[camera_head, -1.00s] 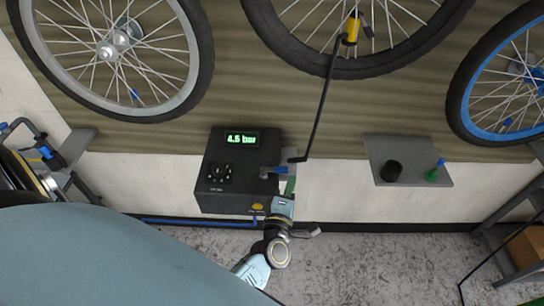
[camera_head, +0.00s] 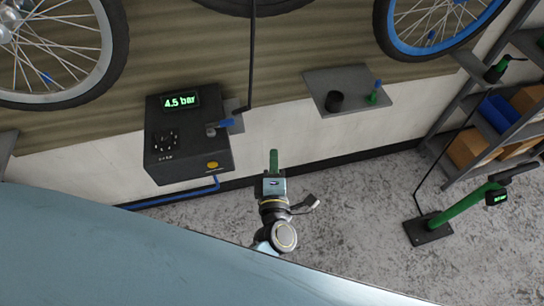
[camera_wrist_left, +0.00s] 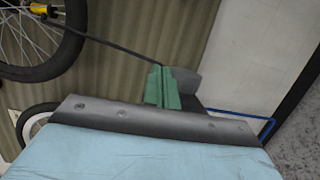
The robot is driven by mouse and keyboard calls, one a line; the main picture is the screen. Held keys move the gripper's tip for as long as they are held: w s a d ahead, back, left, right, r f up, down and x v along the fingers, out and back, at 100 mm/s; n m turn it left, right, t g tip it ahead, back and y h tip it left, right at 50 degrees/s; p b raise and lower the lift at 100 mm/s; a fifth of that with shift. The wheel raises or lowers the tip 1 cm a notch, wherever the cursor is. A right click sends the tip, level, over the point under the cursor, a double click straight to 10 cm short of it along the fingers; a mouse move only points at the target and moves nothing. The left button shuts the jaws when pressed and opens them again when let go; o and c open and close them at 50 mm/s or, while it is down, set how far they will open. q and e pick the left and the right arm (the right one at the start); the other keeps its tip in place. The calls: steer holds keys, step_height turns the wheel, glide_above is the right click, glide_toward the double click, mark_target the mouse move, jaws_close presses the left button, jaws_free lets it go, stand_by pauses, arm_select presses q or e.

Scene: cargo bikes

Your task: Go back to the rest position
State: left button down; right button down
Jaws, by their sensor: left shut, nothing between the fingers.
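My left gripper (camera_head: 273,161) shows low in the middle of the head view, its green fingers together with nothing between them. The shut fingers also show in the left wrist view (camera_wrist_left: 162,88). The gripper is in free air, to the right of the black inflator box (camera_head: 187,150) and apart from it. The box's display reads 4.5 bar, and a blue lever (camera_head: 226,123) sits at its right side. My right gripper is in neither view.
A small grey wall shelf (camera_head: 349,84) holds a black cup and a green item. At right, a green floor pump (camera_head: 462,208) stands before a shelf rack (camera_head: 437,135) with boxes. Bike wheels hang above. The floor around my gripper is clear.

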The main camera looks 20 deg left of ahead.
arm_select(q)
steer(key=s+d+f+m+g+h, duration=0.1)
steer(key=s+f+m+g+h, duration=0.15)
steer(key=s+f+m, duration=0.4)
steer(key=s+f+m+g+h+b, duration=0.1)
steer(key=f+m+g+h, duration=0.15)
steer(key=f, duration=0.75)
steer(key=s+d+f+m+g+h, duration=0.1)
steer(key=s+f+m+h, duration=0.3)
steer(key=f, duration=0.4)
steer(key=s+a+f+m+g+y, duration=0.1)
steer(key=s+a+f+m+g, duration=0.2)
steer(key=s+a+f, duration=0.2)
steer(key=s+a+f+m+g+y, duration=0.1)
steer(key=s+a+f+m+g, duration=0.2)
steer(key=s, duration=0.9)
steer(key=s+a+f+m+g+y+b, duration=0.1)
steer(key=s+a+f+m+g, duration=0.3)
steer(key=s+a+f, duration=0.3)
steer(key=shift+s+a+f+m, duration=0.25)
steer(key=shift+s+m, duration=0.35)
steer(key=shift+s, duration=0.25)
steer(key=shift+w+d, duration=0.1)
